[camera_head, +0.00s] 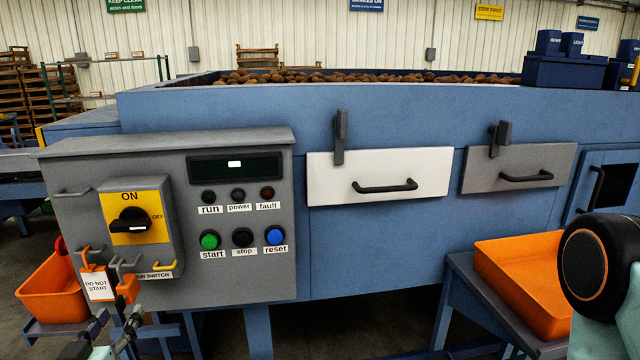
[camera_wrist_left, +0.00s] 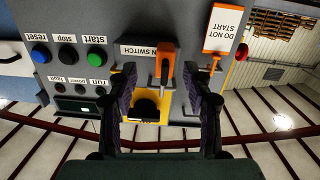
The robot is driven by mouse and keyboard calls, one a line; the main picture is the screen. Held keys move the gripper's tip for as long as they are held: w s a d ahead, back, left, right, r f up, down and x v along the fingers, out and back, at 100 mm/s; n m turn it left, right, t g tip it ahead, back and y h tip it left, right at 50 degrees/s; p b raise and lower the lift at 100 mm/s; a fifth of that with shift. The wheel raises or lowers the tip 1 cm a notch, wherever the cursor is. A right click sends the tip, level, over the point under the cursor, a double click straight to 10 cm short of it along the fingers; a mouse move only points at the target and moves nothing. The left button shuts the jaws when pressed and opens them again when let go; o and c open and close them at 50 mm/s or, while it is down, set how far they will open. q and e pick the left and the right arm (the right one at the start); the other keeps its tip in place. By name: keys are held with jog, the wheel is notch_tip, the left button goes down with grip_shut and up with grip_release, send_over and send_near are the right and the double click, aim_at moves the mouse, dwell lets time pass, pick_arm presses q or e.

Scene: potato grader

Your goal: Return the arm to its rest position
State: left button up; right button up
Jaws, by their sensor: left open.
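My left gripper (camera_head: 115,325) is at the lower left of the head view, below the control panel (camera_head: 245,275). In the left wrist view its two dark fingers (camera_wrist_left: 160,78) stand apart. An orange lock-like piece (camera_wrist_left: 165,70) shows between them; I cannot tell whether it touches a finger. In the head view an orange piece (camera_head: 127,288) hangs beside the white DO NOT START tag (camera_head: 98,286), just above the gripper. The black switch handle (camera_head: 130,222) lies roughly level on its yellow plate. My right gripper is out of view; part of my right arm shows at the right edge.
An orange bin (camera_head: 52,292) stands left of the panel. An orange tray (camera_head: 520,285) sits on a blue stand at the right, near my right arm. The blue grader (camera_head: 400,240) holds potatoes on top. Two drawer fronts with black handles face me. The floor between stands looks clear.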

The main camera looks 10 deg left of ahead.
pick_arm(q)
jog(key=s+d+f+n+g+h+b, duration=0.1)
jog(key=s+d+f+g+h+b, duration=0.2)
jog(key=d+f, duration=0.45)
jog(key=s+d+f+g+h+b, duration=0.25)
jog(key=d+f+g, duration=0.2)
jog(key=f, duration=0.65)
jog(key=s+d+f+m+g+b, duration=0.2)
jog(key=s+d+f+g+b, duration=0.1)
jog(key=s+f, duration=0.7)
jog(key=s+d+f+m+g+b, duration=0.2)
jog(key=s+f+g+b, duration=0.4)
jog(key=s+f, duration=0.4)
jog(key=shift+s+d+m+y+b, duration=0.4)
jog(key=shift+s+d, duration=0.25)
jog(key=shift+d, duration=0.25)
jog(key=shift+s, duration=0.1)
